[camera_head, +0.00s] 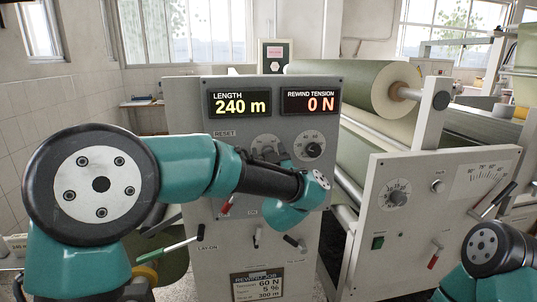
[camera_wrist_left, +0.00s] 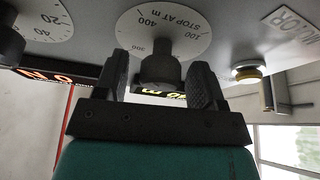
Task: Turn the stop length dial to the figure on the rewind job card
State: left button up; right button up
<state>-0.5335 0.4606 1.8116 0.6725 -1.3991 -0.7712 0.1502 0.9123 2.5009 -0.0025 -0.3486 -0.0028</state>
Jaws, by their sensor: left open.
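The stop length dial, marked STOP AT m, is a dark knob (camera_wrist_left: 161,70) on a pale round scale (camera_wrist_left: 188,35) in the left wrist view, seen upside down. My left gripper (camera_wrist_left: 160,66) is open, with one finger on each side of the knob and small gaps showing. In the head view the scale (camera_head: 265,141) shows above my arm, which partly hides the dial; its pointer setting cannot be read. The rewind job card (camera_head: 258,285) is low on the grey panel and reads 60 N, 5 % and 300 m. My right gripper is out of view.
The length display (camera_head: 240,104) reads 240 m and the tension display (camera_head: 310,101) reads 0 N. Another dial (camera_head: 313,149) sits right of the stop dial. A yellowish round button (camera_wrist_left: 247,74) is near my fingers. Levers (camera_head: 295,242) stick out lower down.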

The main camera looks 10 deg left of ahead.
pick_arm(q)
jog(key=c, duration=0.9)
jog(key=shift+n+y, duration=0.3)
jog(key=shift+n, duration=0.3)
jog(key=n+g+y, duration=0.1)
jog(key=n, duration=0.1)
jog(key=n+g, duration=0.1)
jog(key=n, duration=0.2)
jog(key=shift+y, duration=0.4)
jog(key=n+g+y, duration=0.1)
jog(key=n+g, duration=0.1)
jog(key=n, duration=0.3)
jog(key=shift+n, duration=0.4)
jog(key=n+g, duration=0.2)
jog(key=n, duration=0.5)
jog(key=n+g+h, duration=0.1)
jog(key=n, duration=0.1)
jog(key=shift+n+g, duration=0.3)
